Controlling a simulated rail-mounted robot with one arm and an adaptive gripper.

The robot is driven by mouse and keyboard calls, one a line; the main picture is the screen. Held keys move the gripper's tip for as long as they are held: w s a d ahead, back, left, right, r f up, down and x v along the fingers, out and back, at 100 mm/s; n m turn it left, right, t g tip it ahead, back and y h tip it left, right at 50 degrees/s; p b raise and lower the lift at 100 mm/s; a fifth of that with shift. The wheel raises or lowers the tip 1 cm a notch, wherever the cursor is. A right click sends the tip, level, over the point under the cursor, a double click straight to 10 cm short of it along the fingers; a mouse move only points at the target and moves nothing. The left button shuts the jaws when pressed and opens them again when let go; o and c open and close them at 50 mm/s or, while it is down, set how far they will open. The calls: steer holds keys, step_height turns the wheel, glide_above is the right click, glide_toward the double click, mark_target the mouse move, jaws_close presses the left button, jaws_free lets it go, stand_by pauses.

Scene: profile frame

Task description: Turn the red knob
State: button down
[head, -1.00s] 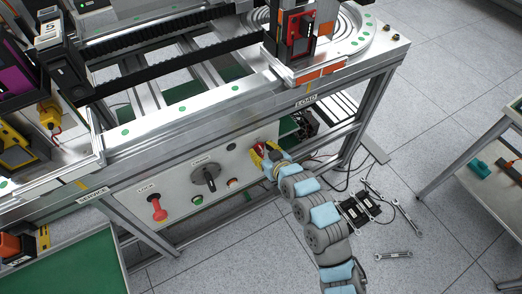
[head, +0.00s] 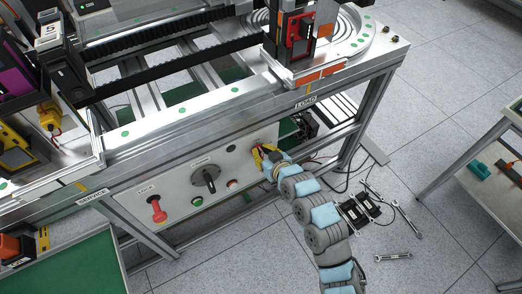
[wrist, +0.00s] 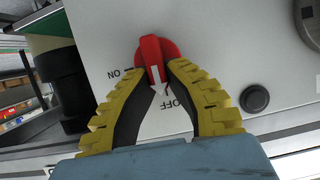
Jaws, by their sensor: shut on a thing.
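The red knob (wrist: 153,52) is on the light panel, with a white arrow on its face. In the wrist view the arrow points down, at the OFF label, and the ON label is to its left. My gripper (wrist: 158,66) has its yellow, black-lined fingers on both sides of the knob, shut on it. In the head view my gripper (head: 263,154) is at the right end of the panel, and the knob is mostly hidden behind the fingers.
The panel (head: 178,195) also carries a red LOCK control (head: 157,210), a black rotary handle (head: 207,179) and small buttons. A black button (wrist: 254,98) is right of my fingers in the wrist view. Metal frame posts and cables are close to my wrist.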

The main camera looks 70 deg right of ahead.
steer(key=m, duration=0.1)
steer(key=m+y, duration=0.1)
steer(key=t+p, duration=0.1)
steer(key=shift+s+d+m+y, duration=0.25)
steer(key=shift+d+m+y, duration=0.05)
steer(key=shift+d+m, duration=0.1)
steer(key=shift+s+d+f+m+t+y+p, duration=0.15)
steer(key=shift+f+m+t+y, duration=0.2)
steer(key=shift+m+t, duration=1)
steer(key=shift+s+d+f+m+t+y+p, duration=0.1)
steer(key=shift+f+m+t+y, duration=0.3)
steer(key=shift+m, duration=1.7)
steer(key=shift+s+d+f+m+t+y+p, duration=0.2)
steer(key=shift+m+t, duration=0.75)
steer(key=shift+m, duration=0.8)
steer(key=shift+w+a, duration=0.15)
steer(key=c, duration=1.1)
jaws_free()
steer(key=shift+w, duration=0.1)
steer(key=shift+o, duration=0.2)
